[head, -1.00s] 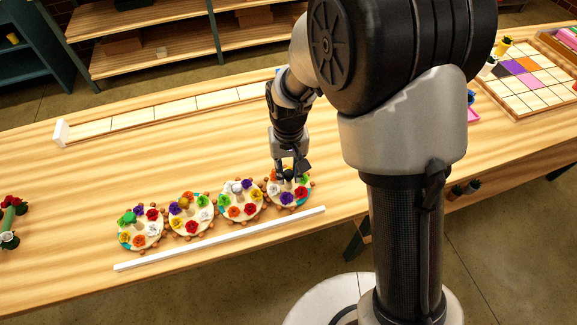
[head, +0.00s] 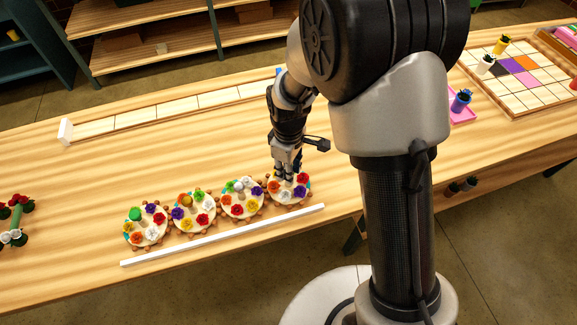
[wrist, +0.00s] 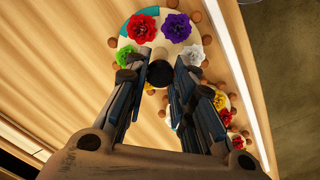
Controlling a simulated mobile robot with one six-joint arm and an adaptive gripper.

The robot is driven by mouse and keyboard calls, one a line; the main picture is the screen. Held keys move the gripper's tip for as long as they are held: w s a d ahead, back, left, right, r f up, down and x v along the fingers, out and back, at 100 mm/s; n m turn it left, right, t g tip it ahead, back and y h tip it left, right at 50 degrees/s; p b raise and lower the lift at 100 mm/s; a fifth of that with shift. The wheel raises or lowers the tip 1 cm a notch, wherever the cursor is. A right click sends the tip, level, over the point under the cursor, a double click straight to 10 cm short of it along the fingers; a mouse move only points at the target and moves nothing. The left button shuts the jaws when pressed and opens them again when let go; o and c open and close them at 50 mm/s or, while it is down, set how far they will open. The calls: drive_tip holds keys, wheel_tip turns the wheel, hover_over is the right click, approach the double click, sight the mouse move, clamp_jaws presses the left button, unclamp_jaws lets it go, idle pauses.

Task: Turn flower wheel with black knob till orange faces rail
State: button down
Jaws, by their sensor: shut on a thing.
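The flower wheel with the black knob (wrist: 160,73) is the rightmost wheel (head: 290,199) of a row in the head view. Its round cream disc carries flowers in several colours and wooden pegs around its edge. My gripper (head: 284,174) comes down over this wheel and is shut on the black knob. In the wrist view the knob sits between my fingertips, with red (wrist: 143,27), purple (wrist: 176,27), green and white flowers around it. In the head view an orange flower (head: 273,187) is on the wheel's left side, not facing the rail. The white rail (head: 225,236) runs along the front.
Three similar wheels with green (head: 135,213), orange-brown (head: 186,199) and white (head: 238,186) knobs stand to the left, pegs close together. A long tiled strip (head: 175,111) lies behind. A tile grid (head: 500,85) and pots are at the right. The table's middle is clear.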

drive_tip(key=n, duration=0.4)
drive_tip(key=shift+n+p, duration=0.3)
drive_tip(key=shift+p, duration=0.05)
drive_tip(key=n, duration=0.4)
drive_tip(key=shift+n+p, duration=0.3)
drive_tip(key=n, duration=0.4)
drive_tip(key=shift+n+p, duration=0.4)
drive_tip(key=shift+n, duration=1.9)
drive_tip(key=c, duration=1.3)
unclamp_jaws()
